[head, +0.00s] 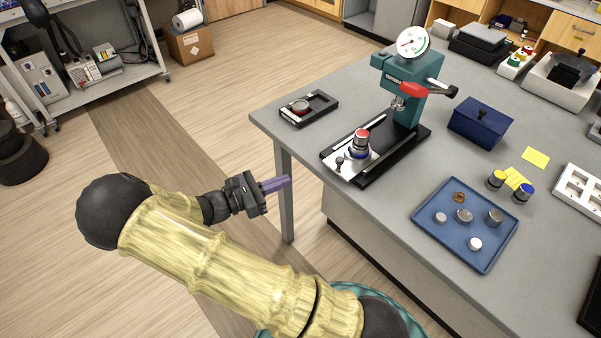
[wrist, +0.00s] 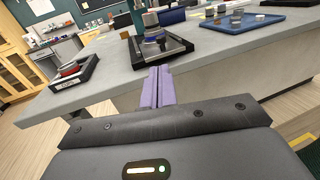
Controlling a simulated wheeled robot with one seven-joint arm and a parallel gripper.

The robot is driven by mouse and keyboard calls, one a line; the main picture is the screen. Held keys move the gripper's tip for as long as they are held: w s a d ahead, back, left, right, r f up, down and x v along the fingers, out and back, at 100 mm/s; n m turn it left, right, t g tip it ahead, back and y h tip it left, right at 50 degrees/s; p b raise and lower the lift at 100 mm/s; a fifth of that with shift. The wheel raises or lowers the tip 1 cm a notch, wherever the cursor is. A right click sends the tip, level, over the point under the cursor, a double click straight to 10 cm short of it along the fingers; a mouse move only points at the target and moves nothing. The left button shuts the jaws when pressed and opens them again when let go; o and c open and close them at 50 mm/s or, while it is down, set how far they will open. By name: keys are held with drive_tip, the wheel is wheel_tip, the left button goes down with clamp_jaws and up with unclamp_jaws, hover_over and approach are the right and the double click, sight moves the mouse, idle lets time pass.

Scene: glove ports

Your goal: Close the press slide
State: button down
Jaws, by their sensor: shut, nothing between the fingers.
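The teal press (head: 403,83) with a round dial stands on the grey table, a red-tipped lever at its side. Its slide, a silver plate (head: 342,167), is pulled out toward the table's front edge on the black base (head: 398,160). A red-topped stacked die (head: 361,142) and a small dark knob (head: 340,162) sit on the plate. In the wrist view the die (wrist: 152,28) and base (wrist: 175,48) show ahead. My gripper (head: 288,181) is shut and empty, with purple fingers, off the table's front edge and left of the slide. It also shows in the wrist view (wrist: 158,72).
A blue tray (head: 429,222) with several small parts lies to the right. A dark blue box (head: 480,124) stands right of the press. The table's front edge (head: 310,174) lies close to my gripper.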

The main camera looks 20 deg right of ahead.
sight(326, 165)
drive_tip(key=d, duration=0.4)
drive_tip(key=d+p, duration=0.1)
drive_tip(key=d, duration=0.4)
drive_tip(key=w+d+p, duration=0.1)
drive_tip(key=d, duration=0.3)
drive_tip(key=shift+d, duration=0.15)
drive_tip(key=shift+w, duration=0.15)
